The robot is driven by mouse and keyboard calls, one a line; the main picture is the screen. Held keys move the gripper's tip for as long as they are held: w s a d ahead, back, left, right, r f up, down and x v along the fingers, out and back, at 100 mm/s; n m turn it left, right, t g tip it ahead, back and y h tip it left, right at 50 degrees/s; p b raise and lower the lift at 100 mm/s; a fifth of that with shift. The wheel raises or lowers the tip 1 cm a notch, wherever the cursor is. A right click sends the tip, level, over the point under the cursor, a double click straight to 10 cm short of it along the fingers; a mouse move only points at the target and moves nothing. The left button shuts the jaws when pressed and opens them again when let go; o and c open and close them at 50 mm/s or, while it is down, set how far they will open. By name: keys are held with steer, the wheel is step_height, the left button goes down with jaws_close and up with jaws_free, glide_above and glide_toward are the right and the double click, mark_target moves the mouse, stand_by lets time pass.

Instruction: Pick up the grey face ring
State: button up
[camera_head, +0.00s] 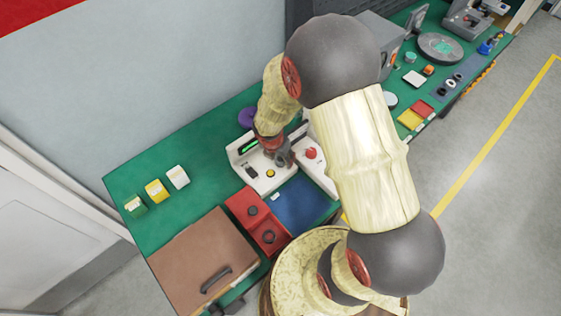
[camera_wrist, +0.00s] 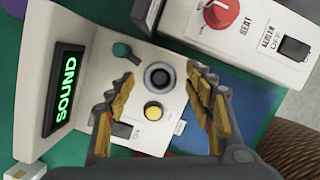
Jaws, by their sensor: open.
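In the head view my gripper (camera_head: 279,157) is over the white tester (camera_head: 262,183) and hides the round part.
A white heat unit with a red knob (camera_wrist: 222,12) stands beside. A blue mat (camera_head: 300,205) and red block (camera_head: 245,208) are in front. Several small rings lie at the far right bench.

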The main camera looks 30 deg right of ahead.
steer(key=shift+f, duration=0.25)
steer(key=shift+r, duration=0.1)
steer(key=shift+c, duration=1.2)
steer(key=c, duration=1.1)
steer(key=shift+w+r+p, duration=0.1)
steer(key=shift+r+p, duration=0.2)
steer(key=shift+r, duration=0.2)
step_height(320, 180, up, 2)
steer(key=shift+d+r+p, duration=0.1)
steer(key=shift+r+p, duration=0.1)
steer(key=shift+p, duration=0.4)
steer(key=s+a+r+p, duration=0.6)
steer(key=s+r+p, duration=0.1)
steer(key=s+r, duration=0.5)
steer(key=shift+p+v, duration=0.35)
steer(key=shift+v, duration=0.5)
